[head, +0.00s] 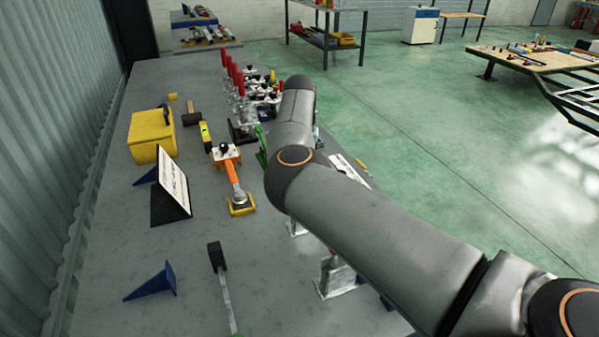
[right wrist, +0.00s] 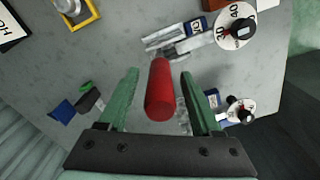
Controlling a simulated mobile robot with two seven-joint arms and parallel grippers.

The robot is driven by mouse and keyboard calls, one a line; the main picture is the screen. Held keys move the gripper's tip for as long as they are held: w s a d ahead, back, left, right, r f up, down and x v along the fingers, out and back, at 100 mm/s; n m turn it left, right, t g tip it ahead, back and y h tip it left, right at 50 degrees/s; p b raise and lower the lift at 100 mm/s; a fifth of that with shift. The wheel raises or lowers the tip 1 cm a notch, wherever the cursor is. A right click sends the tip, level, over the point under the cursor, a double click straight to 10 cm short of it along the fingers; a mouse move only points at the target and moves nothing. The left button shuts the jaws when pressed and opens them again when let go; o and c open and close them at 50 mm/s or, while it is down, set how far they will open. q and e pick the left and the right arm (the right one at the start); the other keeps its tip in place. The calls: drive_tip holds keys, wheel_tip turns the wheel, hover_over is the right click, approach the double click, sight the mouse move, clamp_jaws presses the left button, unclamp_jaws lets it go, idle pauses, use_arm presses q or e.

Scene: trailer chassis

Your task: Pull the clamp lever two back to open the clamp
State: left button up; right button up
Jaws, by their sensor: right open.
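In the right wrist view a red lever grip (right wrist: 160,92) points up toward the camera, with metal clamp parts (right wrist: 185,45) beyond it. My right gripper (right wrist: 160,75) is open, its green fingers on either side of the red grip. Gaps show between the grip and both fingers, so it is not squeezed. In the head view my right arm hides most of this gripper and the clamp there; only a bit of green shows at the arm's left edge. I cannot tell which number this lever bears. My left gripper is not in view.
Several upright red-handled clamps (head: 238,80) stand farther back on the grey table (head: 200,265). Numbered dials (right wrist: 235,25) flank the clamp.

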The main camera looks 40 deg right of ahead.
clamp_jaws()
idle(0.5)
idle(0.9)
